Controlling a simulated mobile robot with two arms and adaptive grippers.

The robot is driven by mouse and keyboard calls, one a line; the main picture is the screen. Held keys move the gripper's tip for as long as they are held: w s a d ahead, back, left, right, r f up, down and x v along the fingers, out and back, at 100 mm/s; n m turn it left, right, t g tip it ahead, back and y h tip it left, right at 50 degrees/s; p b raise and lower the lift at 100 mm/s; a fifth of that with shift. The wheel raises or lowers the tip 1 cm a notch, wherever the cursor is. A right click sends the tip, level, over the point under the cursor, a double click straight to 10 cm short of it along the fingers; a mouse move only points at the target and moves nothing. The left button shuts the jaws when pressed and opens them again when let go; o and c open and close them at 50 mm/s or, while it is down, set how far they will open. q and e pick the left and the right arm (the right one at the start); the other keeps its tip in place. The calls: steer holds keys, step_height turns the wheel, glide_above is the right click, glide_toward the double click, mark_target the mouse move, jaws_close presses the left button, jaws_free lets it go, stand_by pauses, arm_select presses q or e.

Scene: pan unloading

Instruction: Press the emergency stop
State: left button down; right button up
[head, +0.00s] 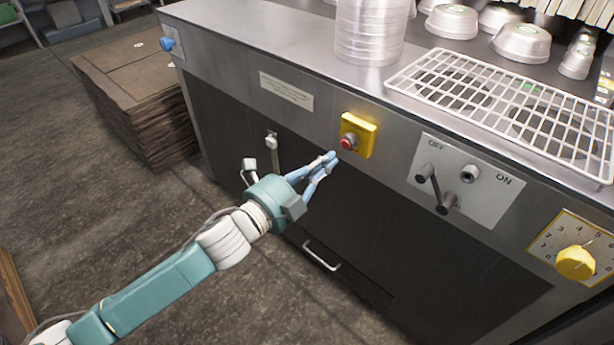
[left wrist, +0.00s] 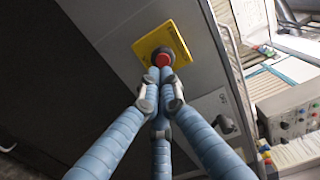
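The emergency stop is a red button (head: 348,141) on a yellow housing (head: 363,134) on the front of the metal machine. In the left wrist view the red button (left wrist: 162,57) shows on its yellow plate (left wrist: 168,40). My left gripper (head: 331,158) has its blue fingertips drawn together, with nothing held between them. The fingertips (left wrist: 161,75) point at the button and overlap its lower edge in the left wrist view. I cannot tell whether they touch it. My right gripper is in neither view.
A lever switch (head: 435,188) marked OFF and ON and a yellow dial (head: 576,262) sit right of the button. A wire rack (head: 500,92) and stacked pans (head: 372,28) stand on top. A cardboard stack (head: 135,95) is at left.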

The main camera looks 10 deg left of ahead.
arm_select(q)
steer(key=v, duration=0.7)
steer(key=shift+s+a+f, duration=0.1)
steer(key=shift+a+f, duration=0.05)
stand_by(0.4)
